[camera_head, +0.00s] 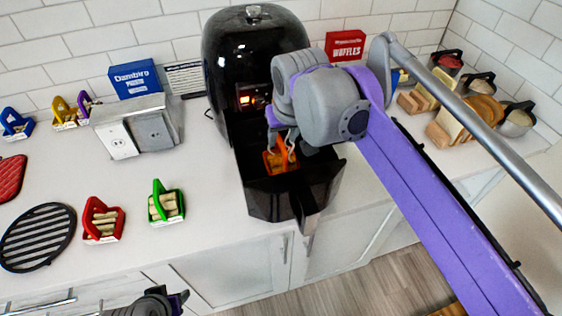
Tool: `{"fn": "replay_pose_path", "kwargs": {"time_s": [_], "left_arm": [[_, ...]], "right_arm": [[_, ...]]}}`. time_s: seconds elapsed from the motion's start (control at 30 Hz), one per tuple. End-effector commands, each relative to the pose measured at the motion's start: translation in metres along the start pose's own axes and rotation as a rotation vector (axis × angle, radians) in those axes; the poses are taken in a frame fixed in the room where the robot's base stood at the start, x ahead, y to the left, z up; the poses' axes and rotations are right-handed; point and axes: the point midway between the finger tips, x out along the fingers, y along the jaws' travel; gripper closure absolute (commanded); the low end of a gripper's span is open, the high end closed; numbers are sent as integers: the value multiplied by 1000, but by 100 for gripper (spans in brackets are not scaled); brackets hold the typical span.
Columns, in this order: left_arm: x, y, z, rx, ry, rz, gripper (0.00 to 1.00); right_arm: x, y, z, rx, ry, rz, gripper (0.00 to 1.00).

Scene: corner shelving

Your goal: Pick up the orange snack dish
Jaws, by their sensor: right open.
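The orange snack dish (273,164) sits inside the pulled-out black air fryer drawer (265,205), near its back. My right gripper (283,148) points down into the drawer, with its open fingertips at the dish's upper part. The wrist hides some of the drawer's right side. I cannot tell whether the fingers touch the dish. My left gripper (172,300) is low at the bottom edge, in front of the counter and far from the dish. Its fingers show too little to tell their state.
The air fryer (235,50) stands behind the drawer. Wooden holders and jars stand right. Counter between the green dish and drawer is clear.

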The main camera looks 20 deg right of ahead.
Motion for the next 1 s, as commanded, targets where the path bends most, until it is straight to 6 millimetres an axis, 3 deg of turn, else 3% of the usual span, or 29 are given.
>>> {"fn": "replay_pose_path", "kwargs": {"time_s": [0.2,0.47,0.73,1.0], "left_arm": [[4,0,2,0,-1,0,50],[4,0,2,0,-1,0,50],[4,0,2,0,-1,0,50],[4,0,2,0,-1,0,50]], "right_arm": [[29,0,1,0,0,0,55],[32,0,1,0,0,0,55],[31,0,1,0,0,0,100],[31,0,1,0,0,0,100]]}}
